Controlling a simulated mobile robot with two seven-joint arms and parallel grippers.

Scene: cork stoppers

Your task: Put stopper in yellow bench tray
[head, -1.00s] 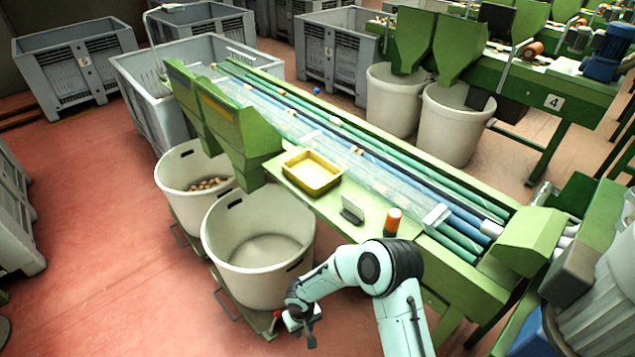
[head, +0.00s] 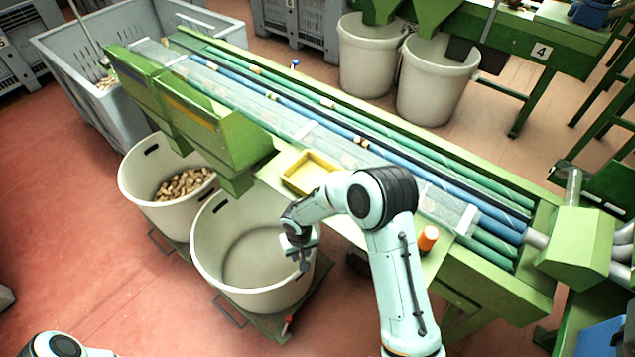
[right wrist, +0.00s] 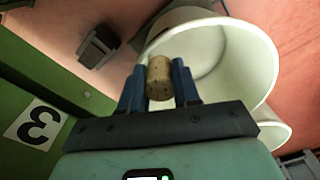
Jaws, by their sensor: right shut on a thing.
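The cork stopper (right wrist: 159,72) is speckled tan and sits between the two dark fingers of my right gripper (right wrist: 159,86) in the right wrist view. The gripper is shut on it. In the head view my right gripper (head: 303,259) appears over the empty white bin, below and left of the tray; the stopper cannot be made out there. The yellow bench tray (head: 308,171) sits on the green bench ledge and looks empty. My right arm hides its right end. My left gripper is not in view; only a piece of my left arm shows at the bottom left.
The empty white bin (head: 214,225) stands before the bench. A second white bin (head: 136,183) holds many corks (head: 185,184). Green hoppers (head: 215,130) rise left of the tray. An orange cylinder (head: 428,238) stands on the ledge right of my arm.

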